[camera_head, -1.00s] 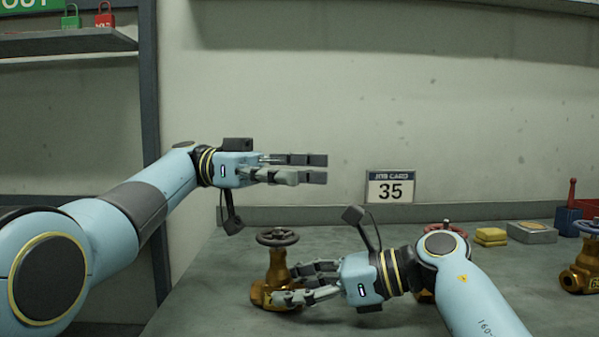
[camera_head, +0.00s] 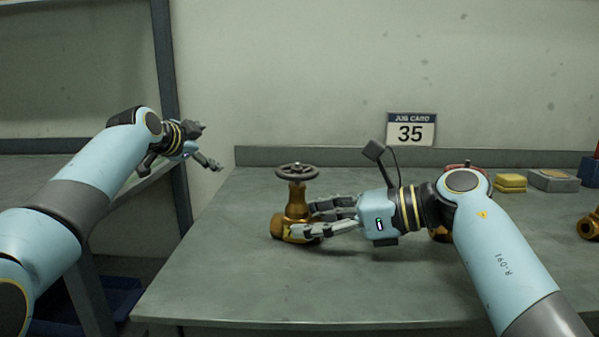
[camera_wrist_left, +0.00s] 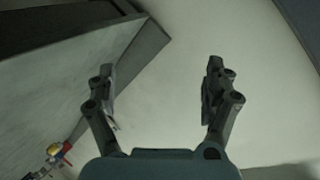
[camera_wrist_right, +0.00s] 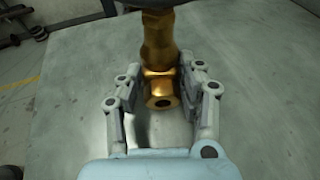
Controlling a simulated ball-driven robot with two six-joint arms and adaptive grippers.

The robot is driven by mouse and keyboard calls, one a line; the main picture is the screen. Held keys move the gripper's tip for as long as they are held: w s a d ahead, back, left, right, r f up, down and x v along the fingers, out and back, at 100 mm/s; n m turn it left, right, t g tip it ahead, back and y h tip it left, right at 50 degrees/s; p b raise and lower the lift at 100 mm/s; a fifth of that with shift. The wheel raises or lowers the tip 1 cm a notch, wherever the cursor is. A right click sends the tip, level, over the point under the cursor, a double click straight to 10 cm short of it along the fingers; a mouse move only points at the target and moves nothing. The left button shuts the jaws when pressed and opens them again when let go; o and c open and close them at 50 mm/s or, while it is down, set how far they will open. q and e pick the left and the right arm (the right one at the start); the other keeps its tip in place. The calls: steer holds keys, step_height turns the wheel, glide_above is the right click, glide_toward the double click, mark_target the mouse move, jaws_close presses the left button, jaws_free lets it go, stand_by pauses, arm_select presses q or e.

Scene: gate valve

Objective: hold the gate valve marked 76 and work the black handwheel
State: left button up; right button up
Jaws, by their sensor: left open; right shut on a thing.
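A brass gate valve (camera_head: 296,208) with a black handwheel (camera_head: 297,171) stands upright on the bench in the head view. I cannot read a 76 on it. My right gripper (camera_head: 312,222) is shut on its lower body from the right. In the right wrist view the brass body (camera_wrist_right: 158,50) sits between the fingers, with an open port facing the palm; the handwheel is mostly cut off at the top edge. My left gripper (camera_head: 212,147) is open and empty, left of the valve and apart from it, beyond the bench's left edge.
A job card (camera_head: 411,129) reading 35 stands at the back of the bench (camera_head: 230,270). A red-wheeled valve is mostly hidden behind my right arm. Yellow pads (camera_head: 510,183), a grey box (camera_head: 553,180) and another brass valve (camera_head: 590,224) lie right. The bench's front left is clear.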

arm_select(q)
steer(key=s+a+r+m+t+y, duration=0.1)
steer(key=a+r+m+t+y, duration=0.1)
steer(key=a+r+t+y, duration=0.35)
steer(key=s+d+r+m+t+h, duration=0.1)
steer(key=s+r+m+t+h, duration=0.4)
steer(key=s+r+m+h, duration=0.45)
steer(key=s+d+f+m+g+h, duration=0.2)
steer(key=s+d+m+g+h, duration=0.55)
steer(key=m, duration=0.75)
steer(key=m+g+h, duration=0.3)
steer(key=m+g, duration=0.7)
steer(key=m, duration=0.1)
glide_toward(299, 168)
steer(key=shift+y, duration=0.25)
steer(key=x, duration=1)
steer(key=shift+f, duration=0.3)
steer(key=c, duration=1.2)
